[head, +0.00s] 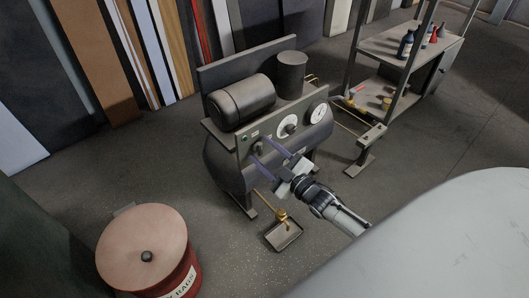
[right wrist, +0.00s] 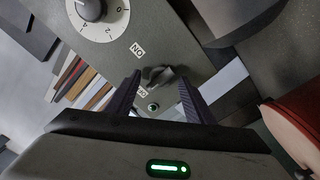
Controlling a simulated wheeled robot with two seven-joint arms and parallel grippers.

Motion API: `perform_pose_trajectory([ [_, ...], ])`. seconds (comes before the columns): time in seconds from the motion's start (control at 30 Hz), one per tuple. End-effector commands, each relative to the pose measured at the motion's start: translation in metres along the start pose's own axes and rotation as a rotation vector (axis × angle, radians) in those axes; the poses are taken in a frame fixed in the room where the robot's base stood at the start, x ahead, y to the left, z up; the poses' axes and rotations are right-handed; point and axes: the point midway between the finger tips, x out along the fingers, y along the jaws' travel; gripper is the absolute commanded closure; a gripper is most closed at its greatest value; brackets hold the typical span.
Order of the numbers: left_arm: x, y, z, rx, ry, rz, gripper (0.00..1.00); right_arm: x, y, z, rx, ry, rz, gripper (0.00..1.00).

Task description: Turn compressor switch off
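The grey compressor (head: 222,168) stands on the floor in the middle of the head view, with a control panel on its near side. In the right wrist view its dark rotary switch (right wrist: 158,76) sits on the panel between an "ON" label (right wrist: 137,50) and a second small label (right wrist: 142,93), with a green lamp (right wrist: 152,107) close by. I cannot tell which label the switch points to. My right gripper (head: 258,149) is open at the panel, its two dark fingers on either side of the switch; contact is unclear. My left gripper is not in view.
A dial knob (head: 287,126) and a gauge (head: 319,114) sit on the panel right of the gripper. A red drum (head: 145,245) stands at lower left. A small tray (head: 284,236) lies below the compressor. A shelf (head: 385,45) stands at upper right.

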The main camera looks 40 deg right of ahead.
Motion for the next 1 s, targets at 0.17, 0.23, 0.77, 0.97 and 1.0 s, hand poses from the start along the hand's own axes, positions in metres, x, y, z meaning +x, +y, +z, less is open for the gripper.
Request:
perform_pose_trajectory([
  [0.17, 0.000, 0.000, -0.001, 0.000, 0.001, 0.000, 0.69, 0.000, 0.000, 0.000, 0.005, -0.001, 0.000, 0.52],
  [0.23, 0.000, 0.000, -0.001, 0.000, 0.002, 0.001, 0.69, -0.001, 0.000, 0.000, 0.006, -0.002, 0.000, 0.52],
  [0.77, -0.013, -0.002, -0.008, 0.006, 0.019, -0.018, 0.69, -0.083, 0.000, -0.001, 0.006, -0.003, -0.001, 0.52],
  [0.97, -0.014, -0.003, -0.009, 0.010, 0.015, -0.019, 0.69, -0.101, 0.000, 0.000, 0.005, -0.001, 0.000, 0.52],
  [1.0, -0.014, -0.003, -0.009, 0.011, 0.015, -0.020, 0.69, -0.102, 0.000, 0.000, 0.005, -0.001, 0.000, 0.52],
])
